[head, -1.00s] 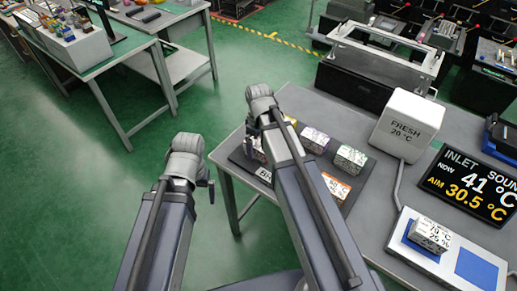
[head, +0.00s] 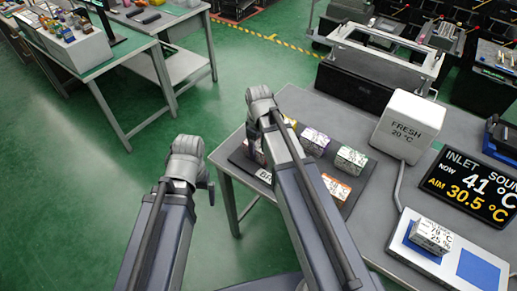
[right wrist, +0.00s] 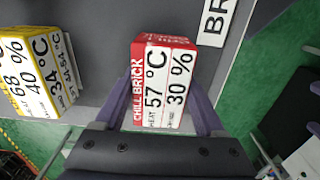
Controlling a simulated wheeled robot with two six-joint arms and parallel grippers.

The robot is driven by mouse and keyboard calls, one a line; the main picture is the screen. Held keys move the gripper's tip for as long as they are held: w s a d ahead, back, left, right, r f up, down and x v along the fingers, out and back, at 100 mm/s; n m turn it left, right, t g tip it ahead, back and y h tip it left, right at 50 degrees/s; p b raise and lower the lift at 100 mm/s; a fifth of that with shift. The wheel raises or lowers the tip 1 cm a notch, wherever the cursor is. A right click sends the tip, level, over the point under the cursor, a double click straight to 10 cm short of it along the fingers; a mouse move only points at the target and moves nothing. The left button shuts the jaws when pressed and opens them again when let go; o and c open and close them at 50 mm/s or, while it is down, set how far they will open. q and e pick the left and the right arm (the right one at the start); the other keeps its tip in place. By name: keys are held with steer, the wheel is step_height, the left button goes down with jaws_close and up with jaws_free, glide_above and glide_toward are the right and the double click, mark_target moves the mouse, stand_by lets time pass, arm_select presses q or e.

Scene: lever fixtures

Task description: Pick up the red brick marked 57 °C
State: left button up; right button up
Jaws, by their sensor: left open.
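The red chill brick marked 57 °C and 30 % (right wrist: 165,88) fills the middle of the right wrist view. The purple fingers of my right gripper (right wrist: 163,100) lie along both its sides and seem to touch it, with no clear gap at the tips. Whether the brick is off the dark mat cannot be told.
A yellow brick (right wrist: 28,75) stands left of the red one. Purple (head: 315,141), green (head: 350,160) and orange (head: 336,189) bricks sit on the dark mat. Another brick (head: 430,235) lies on a blue pad. A white FRESH box (head: 408,125) and a display (head: 470,186) stand to the right.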

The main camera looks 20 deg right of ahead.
mark_target(259, 144)
jaws_close()
stand_by(0.3)
steer(key=shift+r, duration=0.1)
step_height(259, 144, up, 10)
steer(key=p, duration=1)
steer(key=shift+r, duration=0.15)
